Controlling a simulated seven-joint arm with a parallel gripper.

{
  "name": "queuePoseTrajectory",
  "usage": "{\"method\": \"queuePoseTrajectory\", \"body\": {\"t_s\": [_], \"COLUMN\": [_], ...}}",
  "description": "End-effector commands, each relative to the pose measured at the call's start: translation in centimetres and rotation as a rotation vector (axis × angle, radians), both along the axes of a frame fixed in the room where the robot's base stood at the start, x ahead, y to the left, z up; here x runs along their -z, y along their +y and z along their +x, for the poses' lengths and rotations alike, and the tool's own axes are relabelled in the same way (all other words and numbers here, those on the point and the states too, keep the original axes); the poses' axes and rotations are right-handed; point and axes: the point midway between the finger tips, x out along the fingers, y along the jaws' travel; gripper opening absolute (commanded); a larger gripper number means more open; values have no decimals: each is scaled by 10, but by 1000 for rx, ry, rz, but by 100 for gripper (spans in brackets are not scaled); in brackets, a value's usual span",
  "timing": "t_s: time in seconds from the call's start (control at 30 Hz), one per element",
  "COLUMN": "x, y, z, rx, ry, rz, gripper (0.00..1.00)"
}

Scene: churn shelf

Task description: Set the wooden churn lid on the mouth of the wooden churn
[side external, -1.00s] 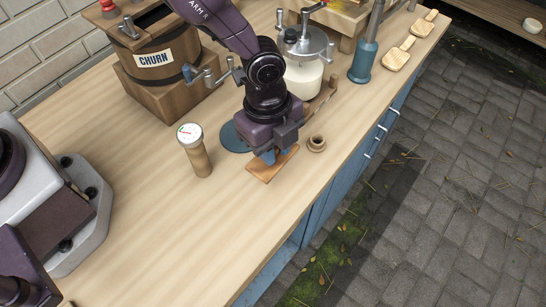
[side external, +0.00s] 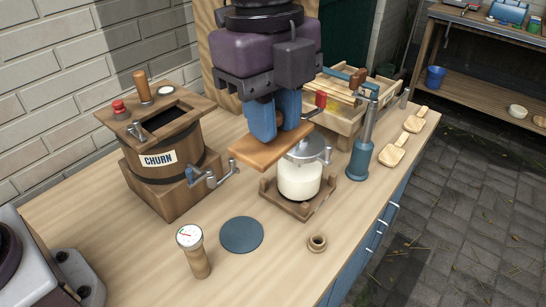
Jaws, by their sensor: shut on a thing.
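The wooden churn (side external: 195,147) stands on a wooden block at the left of the bench, with a CHURN label on its front. Its rectangular mouth (side external: 168,118) is open and dark inside. The wooden churn lid (side external: 255,153) is a flat brown board, held in the air to the right of the churn, apart from it and slightly tilted in the picture. My gripper (side external: 278,130) is above the lid, its blue fingers shut on the lid's grip, which they mostly hide.
A glass jar churn (side external: 300,181) with a metal top stands in a wooden tray close by the lid in the picture. A dial thermometer (side external: 192,250), a blue disc (side external: 241,235) and a small wooden ring (side external: 317,243) lie in front. A blue pump (side external: 361,155) stands right.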

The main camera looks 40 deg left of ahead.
Motion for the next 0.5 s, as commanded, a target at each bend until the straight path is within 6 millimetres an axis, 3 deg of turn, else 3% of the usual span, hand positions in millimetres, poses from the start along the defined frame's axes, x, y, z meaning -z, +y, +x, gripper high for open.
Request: {"method": "queuePoseTrajectory", "body": {"t_s": [0.03,0.27,0.37,0.5], "x": [-8,-5,-5,-4], "y": [3,50,78,132], "z": [2,22,31,42], "rx": [-3,-4,-2,-4], "ry": [-3,-3,-4,-2], "rz": [-1,8,11,14], "gripper": [0,0,0,0]}}
